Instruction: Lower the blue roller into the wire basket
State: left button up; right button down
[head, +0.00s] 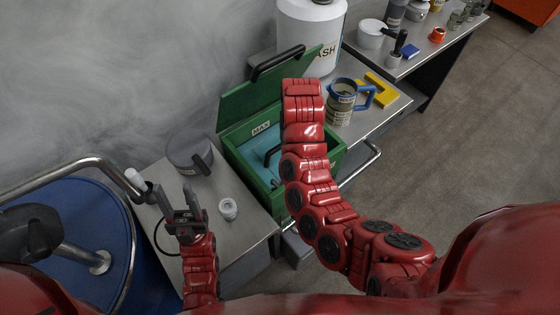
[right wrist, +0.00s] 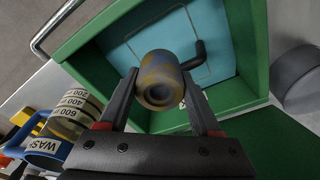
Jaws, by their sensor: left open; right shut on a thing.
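The blue roller (right wrist: 158,80) is a short hollow cylinder stained yellow-brown over dull blue-grey in the right wrist view. My right gripper (right wrist: 160,90) is shut on it, one finger on each side, above the open green tank (right wrist: 258,42). Teal liquid or lining fills the tank. Thin lines of the wire basket (right wrist: 126,42) show in it, with a black bent handle beside the roller. The roller's height above the basket is hard to tell. In the head view my right arm hides roller and right gripper. My left gripper (head: 185,218) is open and empty near the bench.
The tank's green lid (head: 262,95) stands open at the back. A grey lidded pot (head: 187,153) and a small white piece (head: 228,209) are left of the tank. A blue-handled measuring jug (head: 341,100) and a yellow block (head: 380,90) are to its right.

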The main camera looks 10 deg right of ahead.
jog(key=shift+f, duration=0.1)
dwell(0.4)
jog(key=shift+f+b, duration=3.7)
jog(key=shift+f, duration=2.8)
jog(key=shift+f+b, duration=0.35)
jog(key=shift+f, duration=0.25)
grip_release()
jog(key=r+p, duration=0.2)
jog(key=r, duration=0.1)
jog(key=r+p, duration=0.2)
jog(key=r, duration=0.1)
jog(key=s+r+p, duration=0.1)
jog(key=r, duration=0.3)
jog(key=shift+a+p, duration=0.1)
jog(key=shift+p, duration=0.3)
jog(key=r+p, duration=0.2)
jog(key=p, duration=0.1)
jog(key=r+p, duration=0.2)
jog(key=r, duration=0.1)
jog(key=s+r+p, duration=0.1)
jog(key=r+p, duration=0.1)
jog(key=p, duration=0.1)
jog(key=shift+r+p, duration=0.15)
jog(key=shift+p, duration=0.2)
